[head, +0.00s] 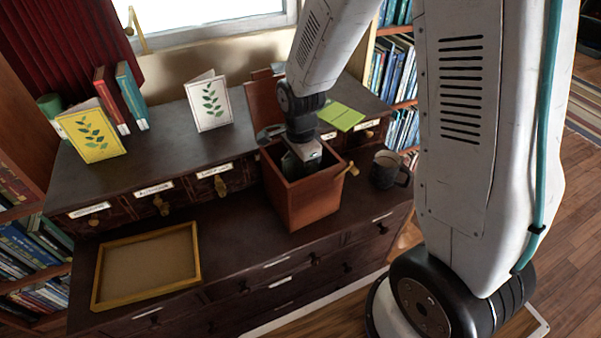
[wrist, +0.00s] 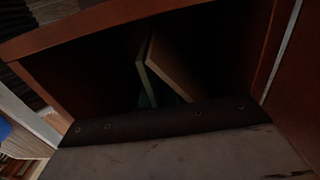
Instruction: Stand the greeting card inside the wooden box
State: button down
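The wooden box (head: 305,205) is reddish brown, open at the top, and stands on the lower desk surface. My gripper (head: 300,158) reaches down into its mouth; its fingertips are hidden by the walls. In the wrist view the box's rim (wrist: 90,28) frames a dark interior. Inside, a folded card-like thing with a green edge and a tan face (wrist: 168,68) stands tilted in a narrow V; whether my fingers touch it is hidden. A white leaf-print card (head: 209,103) and a yellow leaf-print card (head: 92,135) stand on the upper shelf.
A dark mug (head: 390,170) stands just right of the box. A shallow framed tray (head: 148,265) lies at the left front. Red and teal books (head: 131,95) stand at the back left. A green pad (head: 341,116) lies behind the box. Desk between tray and box is clear.

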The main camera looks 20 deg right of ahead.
jog(key=shift+f, duration=1.15)
jog(key=shift+f, duration=0.15)
jog(key=c, duration=1.6)
grip_release()
jog(key=shift+c, duration=0.2)
